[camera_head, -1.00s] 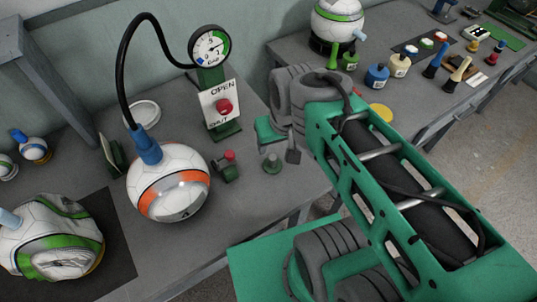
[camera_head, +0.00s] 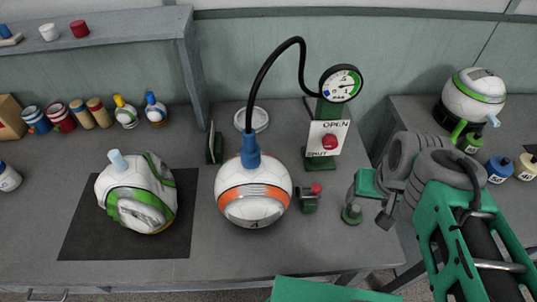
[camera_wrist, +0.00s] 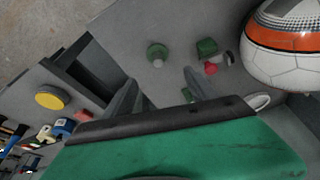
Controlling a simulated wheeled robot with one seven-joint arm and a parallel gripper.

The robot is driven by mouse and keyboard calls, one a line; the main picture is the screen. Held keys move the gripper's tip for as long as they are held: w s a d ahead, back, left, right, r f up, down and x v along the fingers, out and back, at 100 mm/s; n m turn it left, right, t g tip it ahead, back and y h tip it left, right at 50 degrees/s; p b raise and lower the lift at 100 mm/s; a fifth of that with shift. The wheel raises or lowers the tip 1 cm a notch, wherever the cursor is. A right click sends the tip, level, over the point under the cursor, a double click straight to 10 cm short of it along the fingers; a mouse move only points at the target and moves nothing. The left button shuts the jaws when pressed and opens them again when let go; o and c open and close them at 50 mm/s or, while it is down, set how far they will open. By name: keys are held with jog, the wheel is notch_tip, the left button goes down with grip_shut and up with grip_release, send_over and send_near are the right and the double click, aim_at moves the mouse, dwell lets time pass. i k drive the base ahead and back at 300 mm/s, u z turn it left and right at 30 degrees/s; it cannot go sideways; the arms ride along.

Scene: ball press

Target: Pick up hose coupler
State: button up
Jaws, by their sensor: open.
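The hose coupler (camera_head: 250,152) is blue and sits on top of the white and orange ball (camera_head: 253,190) in the head view. A black hose (camera_head: 270,68) rises from it and arches over to the gauge (camera_head: 340,84). My gripper (camera_head: 367,208) is open and empty, above the table to the right of the ball, apart from the coupler. The wrist view shows the ball (camera_wrist: 283,42) at the upper right, with its top and the coupler out of that view. The open fingers (camera_wrist: 160,95) have nothing between them.
A gauge stand with a red button (camera_head: 329,142) stands behind and right of the ball. A deflated ball (camera_head: 139,197) rests on a black mat (camera_head: 85,235).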

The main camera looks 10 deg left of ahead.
aim_at(250, 151)
jog(key=u, duration=0.55)
jog(key=k, duration=1.3)
jog(key=u, duration=1.05)
jog(key=i, duration=0.7)
jog(key=u, duration=0.55)
jog(key=i, duration=0.95)
jog(key=z, duration=0.15)
